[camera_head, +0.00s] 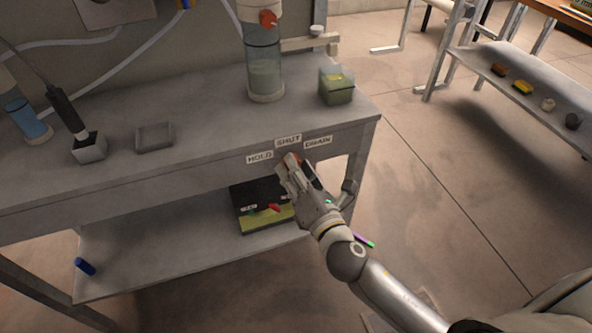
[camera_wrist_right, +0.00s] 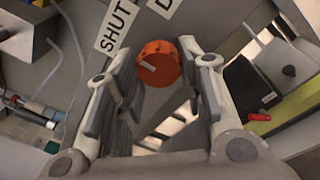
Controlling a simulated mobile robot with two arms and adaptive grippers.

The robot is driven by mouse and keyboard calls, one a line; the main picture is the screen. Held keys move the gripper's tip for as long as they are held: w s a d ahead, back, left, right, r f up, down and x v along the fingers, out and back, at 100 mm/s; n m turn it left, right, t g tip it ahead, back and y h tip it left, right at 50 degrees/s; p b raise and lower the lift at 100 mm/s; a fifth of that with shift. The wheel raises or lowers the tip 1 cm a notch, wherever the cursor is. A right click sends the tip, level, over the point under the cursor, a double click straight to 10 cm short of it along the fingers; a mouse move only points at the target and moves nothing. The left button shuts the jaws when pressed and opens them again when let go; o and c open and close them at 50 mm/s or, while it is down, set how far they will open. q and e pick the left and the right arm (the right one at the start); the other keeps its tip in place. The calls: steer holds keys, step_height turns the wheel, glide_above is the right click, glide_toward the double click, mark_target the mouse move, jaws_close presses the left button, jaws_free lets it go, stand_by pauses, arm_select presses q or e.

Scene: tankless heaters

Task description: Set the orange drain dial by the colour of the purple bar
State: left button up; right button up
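The orange drain dial (camera_wrist_right: 158,63) shows between my right fingers in the wrist view, with a pale mark on the left part of its face. In the head view the dial (camera_head: 290,159) is mostly hidden by my right gripper (camera_head: 287,169). In the wrist view the right gripper (camera_wrist_right: 164,75) is open, its fingers apart on both sides of the dial; I cannot tell whether they touch it. The labels HOLD (camera_head: 260,157), SHUT (camera_head: 289,141) and DRAIN (camera_head: 318,141) sit around the dial. A thin purple stick with a green end (camera_head: 364,240) shows beside my right wrist; I cannot tell whether it is the bar. My left gripper is not in view.
The grey bench (camera_head: 205,150) carries a clear cylinder (camera_head: 265,75), a green block (camera_head: 337,87) and a grey tray (camera_head: 154,137). A black box (camera_head: 255,195) with a red lever sits on the lower shelf.

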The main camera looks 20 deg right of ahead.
steer(key=c, duration=0.6)
steer(key=shift+m, duration=0.3)
jaws_close()
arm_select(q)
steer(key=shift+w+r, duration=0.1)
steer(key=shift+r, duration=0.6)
arm_select(e)
steer(key=m, duration=1.1)
steer(key=shift+m+t+h, duration=0.3)
steer(key=shift+m, duration=0.1)
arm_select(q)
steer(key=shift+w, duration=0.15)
arm_select(e)
steer(key=shift+a, duration=0.1)
